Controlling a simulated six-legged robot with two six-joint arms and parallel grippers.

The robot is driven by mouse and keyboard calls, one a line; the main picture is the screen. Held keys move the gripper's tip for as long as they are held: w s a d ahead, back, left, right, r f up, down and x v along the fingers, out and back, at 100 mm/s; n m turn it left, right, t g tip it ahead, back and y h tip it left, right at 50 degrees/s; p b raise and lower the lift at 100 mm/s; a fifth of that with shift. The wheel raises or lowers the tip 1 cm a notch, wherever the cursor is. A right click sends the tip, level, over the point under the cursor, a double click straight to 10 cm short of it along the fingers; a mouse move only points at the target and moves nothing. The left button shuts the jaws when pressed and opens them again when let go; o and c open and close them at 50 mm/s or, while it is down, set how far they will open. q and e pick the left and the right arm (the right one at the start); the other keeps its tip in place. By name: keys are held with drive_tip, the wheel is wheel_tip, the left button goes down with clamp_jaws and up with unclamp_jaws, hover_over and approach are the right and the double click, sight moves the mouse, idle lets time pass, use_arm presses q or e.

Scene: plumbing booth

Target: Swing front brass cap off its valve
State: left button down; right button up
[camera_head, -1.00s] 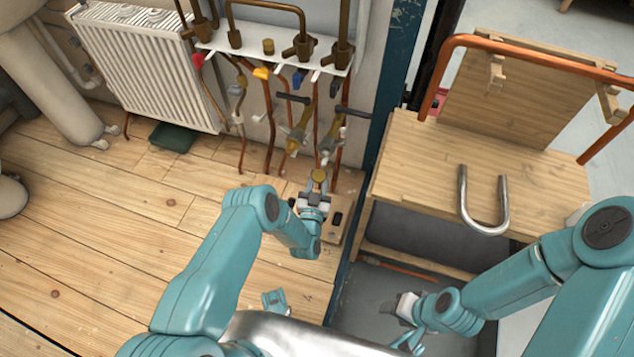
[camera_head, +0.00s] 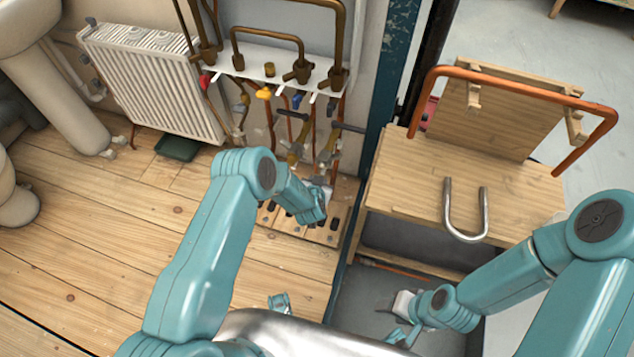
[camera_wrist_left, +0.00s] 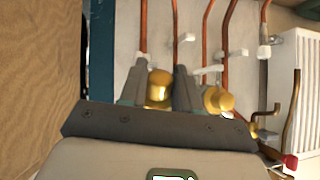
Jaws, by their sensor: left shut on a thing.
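In the left wrist view a round brass cap (camera_wrist_left: 158,88) sits between the two fingers of my left gripper (camera_wrist_left: 160,92), which is shut on it. A second brass cap (camera_wrist_left: 217,100) shows just outside the right finger, on a pipe fitting. In the head view my left gripper (camera_head: 322,192) is low in front of the valves and copper pipes, and the held cap is hidden there. Whether the held cap is clear of its valve cannot be told. My right gripper (camera_head: 402,305) hangs low beside the bench; its jaws are too small to read.
Copper pipes with dark-handled valves (camera_head: 326,145) rise close behind my left gripper. A wooden board with dark slots (camera_head: 310,228) lies below it. A white radiator (camera_head: 155,85) is to the left. A wooden bench (camera_head: 405,185) with a steel U-pipe (camera_head: 450,222) stands right.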

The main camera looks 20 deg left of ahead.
use_arm(q)
drive_tip(key=shift+w+r+g, duration=0.25)
drive_tip(key=shift+r+g, duration=0.1)
drive_tip(key=shift+g, duration=0.15)
idle(0.3)
